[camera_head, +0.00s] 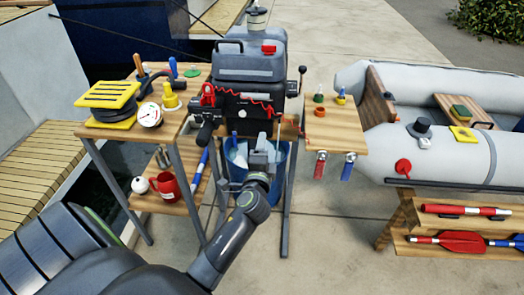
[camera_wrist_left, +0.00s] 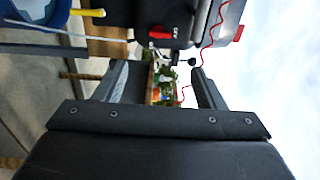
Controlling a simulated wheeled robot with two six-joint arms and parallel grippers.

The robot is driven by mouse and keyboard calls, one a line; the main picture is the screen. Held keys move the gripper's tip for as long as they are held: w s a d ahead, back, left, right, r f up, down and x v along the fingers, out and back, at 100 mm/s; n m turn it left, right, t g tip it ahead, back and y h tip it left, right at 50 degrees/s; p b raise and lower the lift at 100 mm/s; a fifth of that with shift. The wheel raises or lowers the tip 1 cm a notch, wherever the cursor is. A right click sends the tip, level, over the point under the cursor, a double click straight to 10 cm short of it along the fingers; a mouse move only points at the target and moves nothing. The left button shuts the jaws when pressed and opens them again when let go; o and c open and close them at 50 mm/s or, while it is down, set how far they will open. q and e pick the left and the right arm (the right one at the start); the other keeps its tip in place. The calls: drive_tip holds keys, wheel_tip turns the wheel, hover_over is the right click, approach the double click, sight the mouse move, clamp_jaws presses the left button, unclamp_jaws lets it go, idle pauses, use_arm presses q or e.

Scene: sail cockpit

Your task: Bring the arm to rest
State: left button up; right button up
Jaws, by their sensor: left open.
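My left arm (camera_head: 232,232) reaches up from the lower left in the head view. My left gripper (camera_head: 262,152) is in front of a blue bucket (camera_head: 284,168) below the grey and black outboard motor (camera_head: 250,65). In the left wrist view the gripper (camera_wrist_left: 162,82) has its two fingers apart, with no object held between them. Background things show through the gap. My right gripper is in neither view.
A small shelf (camera_head: 338,135) with hanging clips is right of the motor. A grey inflatable boat (camera_head: 455,150) stands farther right. Concrete floor (camera_head: 325,225) is clear between.

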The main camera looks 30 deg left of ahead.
use_arm(q)
drive_tip(key=s+d+f+n+g+h+p, duration=0.15)
drive_tip(key=s+f+g, duration=0.35)
drive_tip(key=f, duration=0.9)
drive_tip(key=s+f+n+g+h+p, duration=0.25)
drive_tip(key=s+f, duration=0.45)
drive_tip(key=f, duration=0.7)
drive_tip(key=s+d+f+n+g+h+p, duration=0.1)
drive_tip(key=s+f, duration=0.4)
drive_tip(key=s, duration=0.6)
drive_tip(key=s+f+n+g+h+p, duration=0.1)
drive_tip(key=s+f+n, duration=0.4)
drive_tip(key=s, duration=0.7)
drive_tip(key=s+d+f+n+g+h+p, duration=0.1)
drive_tip(key=s+f+g, duration=0.4)
drive_tip(key=s, duration=0.7)
drive_tip(key=shift+s+d+n+p, duration=0.25)
drive_tip(key=shift+d+n+p, duration=0.1)
drive_tip(key=shift+n+p, duration=0.55)
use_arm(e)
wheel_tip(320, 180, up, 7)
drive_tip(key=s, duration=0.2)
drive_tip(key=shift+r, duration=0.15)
